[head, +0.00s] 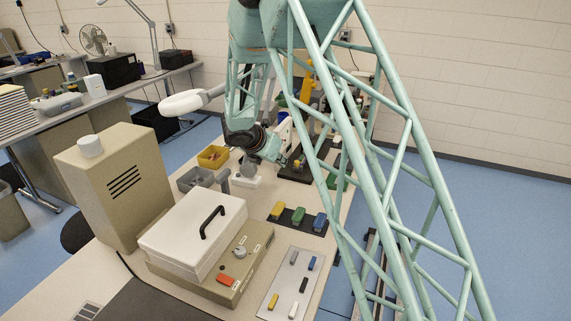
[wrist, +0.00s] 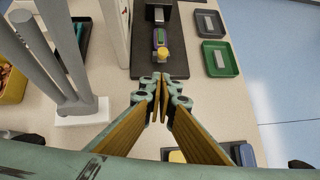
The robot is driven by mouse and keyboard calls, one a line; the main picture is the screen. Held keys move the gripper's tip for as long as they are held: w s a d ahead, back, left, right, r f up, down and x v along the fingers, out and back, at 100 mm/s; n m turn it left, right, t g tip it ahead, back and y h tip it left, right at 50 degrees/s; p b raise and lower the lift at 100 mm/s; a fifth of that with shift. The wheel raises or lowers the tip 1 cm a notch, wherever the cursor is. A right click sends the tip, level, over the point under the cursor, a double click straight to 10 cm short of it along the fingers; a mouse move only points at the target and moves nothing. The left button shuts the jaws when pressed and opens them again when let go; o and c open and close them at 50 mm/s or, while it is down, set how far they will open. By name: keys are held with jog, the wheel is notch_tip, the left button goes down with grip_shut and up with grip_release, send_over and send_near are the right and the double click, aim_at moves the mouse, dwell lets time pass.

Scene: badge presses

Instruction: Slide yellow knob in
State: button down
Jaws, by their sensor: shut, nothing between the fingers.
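The yellow knob (wrist: 163,54) shows at the top middle of the wrist view. It sits at the near end of a small slide with a purple part (wrist: 159,36), on a dark base plate (wrist: 180,59). My gripper (wrist: 162,84) is shut and empty, with its fingertips close together just short of the plate's near edge. The knob is ahead of the tips and apart from them in the picture. In the head view my gripper (head: 278,160) is beside the dark press base (head: 291,174), and my arm hides much of the press.
A grey post on a white foot (wrist: 82,112) stands to the left. In the head view, yellow, green and blue blocks (head: 298,215) and a white-lidded box (head: 192,232) are nearer.

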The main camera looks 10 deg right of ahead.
jog(key=shift+v, duration=1.55)
jog(key=s+d+r+m+g, duration=0.1)
jog(key=s+d+r+m, duration=0.35)
jog(key=s+r, duration=0.45)
jog(key=s+d+r+m+g, duration=0.1)
jog(key=s+d+r+m, duration=0.5)
jog(key=s, duration=0.5)
jog(key=s+d+r+m+g, duration=0.15)
jog(key=s+r+m, duration=0.25)
jog(key=s+r, duration=0.55)
jog(key=s+a+r+m+y, duration=0.1)
jog(key=s+a+m+y, duration=0.2)
jog(key=s, duration=1.4)
jog(key=s+a+r+m+t+y, duration=0.1)
jog(key=s+a+r+m+y, duration=0.1)
jog(key=s+m, duration=0.8)
jog(key=s+a, duration=0.1)
jog(key=s, duration=0.6)
jog(key=shift+s+y, duration=0.25)
jog(key=shift+y, duration=0.15)
